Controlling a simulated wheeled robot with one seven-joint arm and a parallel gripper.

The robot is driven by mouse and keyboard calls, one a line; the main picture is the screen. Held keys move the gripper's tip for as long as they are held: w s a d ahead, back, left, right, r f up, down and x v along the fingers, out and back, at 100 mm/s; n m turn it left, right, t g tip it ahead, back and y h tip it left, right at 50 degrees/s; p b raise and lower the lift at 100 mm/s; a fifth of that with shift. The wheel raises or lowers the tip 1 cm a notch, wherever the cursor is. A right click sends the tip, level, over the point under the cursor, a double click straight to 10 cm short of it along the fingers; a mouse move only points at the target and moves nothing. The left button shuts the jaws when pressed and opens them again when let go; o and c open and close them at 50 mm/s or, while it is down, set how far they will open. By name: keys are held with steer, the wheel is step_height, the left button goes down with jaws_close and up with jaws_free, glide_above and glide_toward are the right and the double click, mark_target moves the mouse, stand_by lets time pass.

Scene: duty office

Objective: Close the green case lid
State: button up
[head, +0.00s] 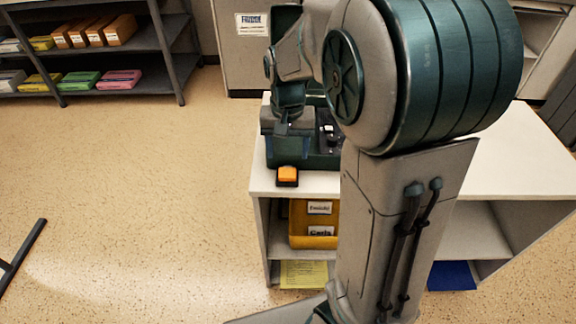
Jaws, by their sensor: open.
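The dark green case (318,161) sits on the white counter, partly hidden by my arm. Black contents (327,134) show inside it, so it is not covered there. A dark green upright panel (285,18) behind my arm may be its raised lid; my arm hides too much to be sure.
An orange button on a black base (287,175) sits at the counter's (261,180) front edge, just before the case. A yellow bin (299,226) is on the shelf below. Shelving (110,58) stands back left. The floor at left is mostly clear.

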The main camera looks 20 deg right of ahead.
mark_target(287, 171)
step_height(287, 171, down, 6)
steer(key=shift+r+b, duration=0.1)
steer(key=shift+b, duration=0.3)
jaws_close()
jaws_free()
step_height(287, 171, up, 14)
steer(key=p, duration=0.2)
steer(key=shift+f+p, duration=0.2)
steer(key=shift+p, duration=0.2)
